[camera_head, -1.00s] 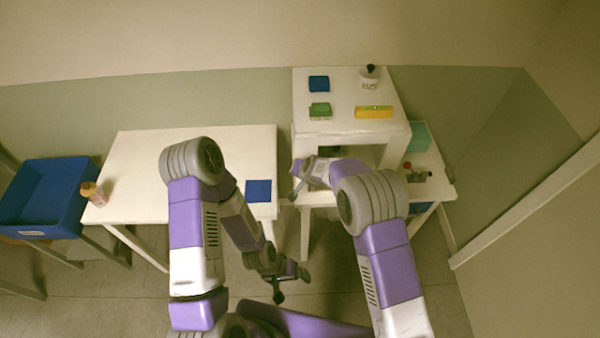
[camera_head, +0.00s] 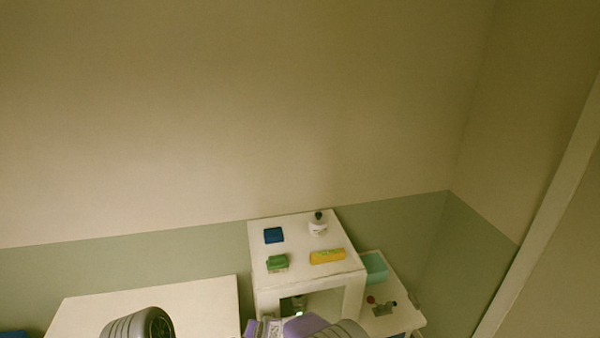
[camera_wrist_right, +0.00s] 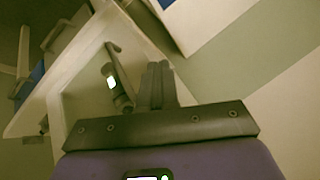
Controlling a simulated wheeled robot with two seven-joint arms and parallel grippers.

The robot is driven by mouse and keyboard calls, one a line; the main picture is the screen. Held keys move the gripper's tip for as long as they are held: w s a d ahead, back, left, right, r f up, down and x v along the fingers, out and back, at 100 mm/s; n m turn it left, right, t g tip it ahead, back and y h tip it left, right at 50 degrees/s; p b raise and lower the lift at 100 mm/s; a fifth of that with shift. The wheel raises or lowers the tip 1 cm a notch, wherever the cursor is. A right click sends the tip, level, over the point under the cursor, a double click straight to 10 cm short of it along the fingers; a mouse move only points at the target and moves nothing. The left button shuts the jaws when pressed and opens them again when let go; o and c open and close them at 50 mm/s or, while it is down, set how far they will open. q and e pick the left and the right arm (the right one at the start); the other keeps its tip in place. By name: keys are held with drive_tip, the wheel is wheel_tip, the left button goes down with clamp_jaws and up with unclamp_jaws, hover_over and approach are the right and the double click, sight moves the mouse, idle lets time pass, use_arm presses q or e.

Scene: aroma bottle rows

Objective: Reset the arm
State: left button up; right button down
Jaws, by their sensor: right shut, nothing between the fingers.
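In the right wrist view, my right gripper (camera_wrist_right: 157,86) has its dark fingers together with nothing between them. Beyond it a pale surface (camera_wrist_right: 85,85) bears a dark rod-like item with a bright white patch (camera_wrist_right: 112,84), which I cannot identify. In the head view, part of my right arm (camera_head: 305,326) shows at the bottom edge in front of the white shelf. A joint of my left arm (camera_head: 140,325) shows at the bottom left. My left gripper is outside the frame.
The white shelf (camera_head: 314,275) bears a blue block (camera_head: 274,235), a green block (camera_head: 278,263), a yellow box (camera_head: 327,257) and a white bottle with a dark top (camera_head: 318,227). A teal box (camera_head: 374,267) and small items (camera_head: 381,306) stand to its right. A white table (camera_head: 190,298) lies left.

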drive_tip(key=s+d+f+g+h+b, duration=0.1)
drive_tip(key=s+d+f+b, duration=0.4)
drive_tip(key=d+f, duration=0.5)
drive_tip(key=s+d+f+g+h+b, duration=0.15)
drive_tip(key=s+d+f+b, duration=0.4)
drive_tip(key=d+f, duration=0.55)
drive_tip(key=s+d+f+g+y+b, duration=0.2)
drive_tip(key=s+f+b, duration=0.6)
drive_tip(key=s, duration=0.8)
wheel_tip(320, 180, down, 3)
drive_tip(key=shift+s+d+f+m, duration=0.15)
drive_tip(key=shift+s+d+m, duration=0.2)
drive_tip(key=shift+d, duration=0.25)
drive_tip(key=shift+g+y, duration=0.25)
